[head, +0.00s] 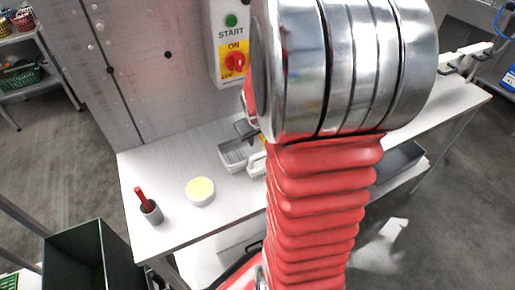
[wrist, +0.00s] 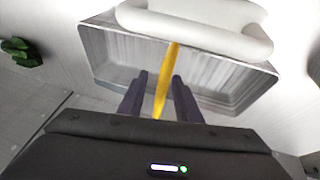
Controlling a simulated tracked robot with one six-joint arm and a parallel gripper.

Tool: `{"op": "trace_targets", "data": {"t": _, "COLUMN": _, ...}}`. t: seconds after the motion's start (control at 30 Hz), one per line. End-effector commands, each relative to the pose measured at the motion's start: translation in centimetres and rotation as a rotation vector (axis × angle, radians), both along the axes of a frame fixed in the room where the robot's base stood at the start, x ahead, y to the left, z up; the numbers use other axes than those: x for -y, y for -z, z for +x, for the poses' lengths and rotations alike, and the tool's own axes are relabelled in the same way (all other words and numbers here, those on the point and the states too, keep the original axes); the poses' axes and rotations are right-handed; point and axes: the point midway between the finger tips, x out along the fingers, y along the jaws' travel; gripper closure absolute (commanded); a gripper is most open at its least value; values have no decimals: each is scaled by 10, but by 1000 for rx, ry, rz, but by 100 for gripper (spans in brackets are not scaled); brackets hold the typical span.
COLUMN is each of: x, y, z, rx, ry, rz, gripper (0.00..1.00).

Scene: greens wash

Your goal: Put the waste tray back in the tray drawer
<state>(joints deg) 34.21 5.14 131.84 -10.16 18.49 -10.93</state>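A light grey tray, apparently the waste tray (head: 233,157), sits on the white table just left of my arm. In the wrist view the tray (wrist: 108,75) is wide and shallow, with its near rim close to my fingers. A yellow strip (wrist: 161,88) runs from over the tray back between my fingers. My gripper (wrist: 158,78) has its fingers apart, with visible gaps beside the strip. In the head view my arm hides much of the gripper's surroundings. I cannot clearly identify the tray drawer; a pale front (head: 240,246) shows below the table edge.
A rounded white handle-like part (wrist: 190,22) overhangs the tray's far side. Green leaves (wrist: 20,52) lie at left. A switch panel (head: 231,45) rises behind. A dark bin (head: 88,262) stands at front left.

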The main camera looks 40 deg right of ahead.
Motion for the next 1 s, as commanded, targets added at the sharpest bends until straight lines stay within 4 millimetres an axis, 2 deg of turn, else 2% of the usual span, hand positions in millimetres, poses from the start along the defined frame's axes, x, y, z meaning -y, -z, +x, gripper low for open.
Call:
{"op": "trace_targets", "data": {"t": 0.6, "x": 1, "y": 3, "z": 1, "rx": 1, "ry": 0, "rz": 0, "gripper": 69}}
{"op": "trace_targets", "data": {"t": 1.0, "x": 1, "y": 3, "z": 1, "rx": 0, "ry": 1, "rz": 0, "gripper": 96}}
